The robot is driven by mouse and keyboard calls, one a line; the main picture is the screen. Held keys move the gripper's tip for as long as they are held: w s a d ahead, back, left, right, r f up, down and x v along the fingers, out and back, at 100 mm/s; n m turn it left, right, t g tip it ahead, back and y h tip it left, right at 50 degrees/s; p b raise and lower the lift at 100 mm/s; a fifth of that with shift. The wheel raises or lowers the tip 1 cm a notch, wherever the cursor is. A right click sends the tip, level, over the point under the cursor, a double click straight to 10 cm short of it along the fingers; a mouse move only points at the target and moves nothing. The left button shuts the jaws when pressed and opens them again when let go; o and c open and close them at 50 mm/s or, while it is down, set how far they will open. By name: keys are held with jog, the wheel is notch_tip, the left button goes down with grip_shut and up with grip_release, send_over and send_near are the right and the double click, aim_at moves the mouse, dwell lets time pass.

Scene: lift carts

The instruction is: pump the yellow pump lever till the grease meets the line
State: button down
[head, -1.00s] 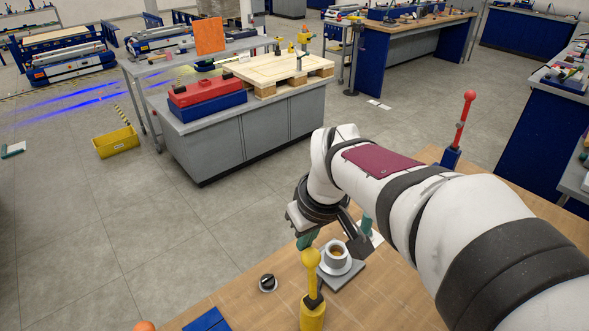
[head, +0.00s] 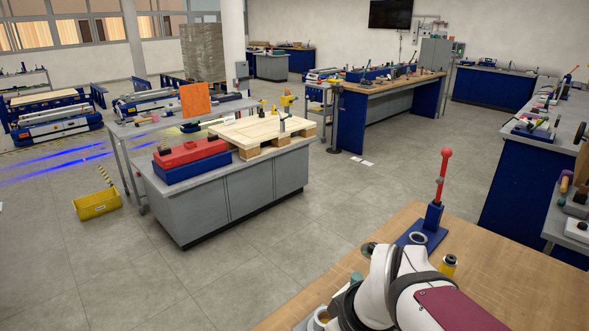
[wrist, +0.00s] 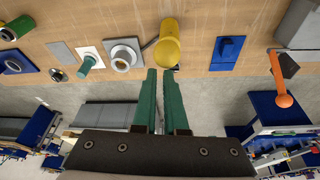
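The yellow pump (wrist: 168,45) stands on the wooden bench in the wrist view, just beyond my fingertips. A small dark part shows at its near end; its lever is not clear from this angle. My gripper (wrist: 160,72) has two green fingers with a gap between them, and I see nothing held in it. Whether a fingertip touches the pump I cannot tell. A pale cup-like ring on a grey plate (wrist: 123,55) is left of the pump. No grease level or line can be made out. The pump and my gripper are outside the head view.
A blue block (wrist: 228,50) is right of the pump; an orange ball-ended lever (wrist: 283,98) is farther right. A green-handled piece (wrist: 90,62) stands left. A red lever (head: 441,185) rises from a blue base on the bench (head: 500,270). Bare wood lies right of it.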

jog(key=shift+s+d+f+g, duration=0.3)
jog(key=shift+s+d+f, duration=0.05)
jog(key=shift+s+f, duration=0.3)
jog(key=w+a+r, duration=0.1)
jog(key=w+r, duration=0.2)
jog(key=r, duration=0.1)
jog(key=s+d+r, duration=0.4)
jog(key=s+d, duration=0.1)
jog(key=s, duration=0.1)
jog(key=s+a+f+m+g, duration=0.2)
jog(key=s+a+f+m, duration=0.1)
jog(key=s+f+m, duration=0.7)
jog(key=shift+s+a+f+m+g, duration=0.15)
jog(key=shift+s+a+m+g, duration=0.2)
jog(key=shift+s+m, duration=0.9)
